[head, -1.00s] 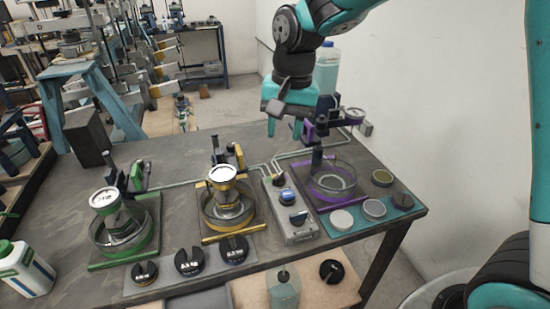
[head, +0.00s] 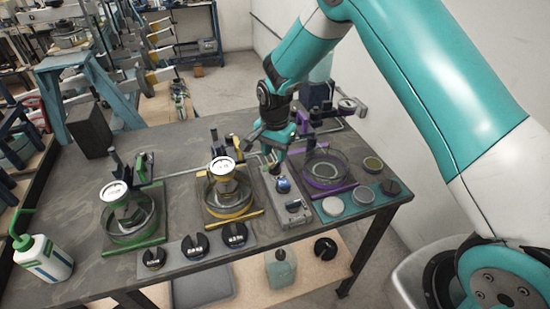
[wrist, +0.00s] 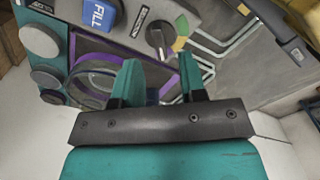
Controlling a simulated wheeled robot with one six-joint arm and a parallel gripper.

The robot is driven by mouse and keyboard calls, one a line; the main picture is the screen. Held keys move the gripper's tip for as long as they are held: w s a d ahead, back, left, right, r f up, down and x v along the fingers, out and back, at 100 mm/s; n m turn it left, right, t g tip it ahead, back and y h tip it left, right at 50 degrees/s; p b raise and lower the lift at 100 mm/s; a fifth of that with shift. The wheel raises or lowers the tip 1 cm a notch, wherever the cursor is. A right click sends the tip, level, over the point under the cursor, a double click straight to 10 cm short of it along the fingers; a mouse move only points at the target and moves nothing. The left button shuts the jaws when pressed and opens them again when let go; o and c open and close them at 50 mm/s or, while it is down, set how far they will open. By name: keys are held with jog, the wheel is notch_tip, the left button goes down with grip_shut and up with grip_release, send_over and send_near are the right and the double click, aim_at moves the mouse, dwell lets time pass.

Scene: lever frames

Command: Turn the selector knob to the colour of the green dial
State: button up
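The selector knob (wrist: 158,34) is black and sits on the grey control box, beside yellow and green colour patches (wrist: 181,34). It has a pale mark, but I cannot tell which colour it points to. In the head view my gripper hides it. My gripper (wrist: 159,66) is open and empty, its two teal fingers apart. In the wrist view the knob shows just beyond the fingertips. In the head view my gripper (head: 273,152) is over the far end of the control box (head: 295,217). The green dial (head: 114,192) has a white face and stands on the green-framed station at left.
A blue FILL button (wrist: 101,15) is on the same box. A yellow station (head: 222,170) stands left of the box, a purple station (head: 327,188) right. A white bottle (head: 43,258) stands at front left.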

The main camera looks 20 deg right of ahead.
aim_at(275, 164)
jog(key=shift+f+p, duration=0.45)
jog(key=shift+f, duration=1.8)
jog(key=shift+c, duration=0.4)
grip_shut()
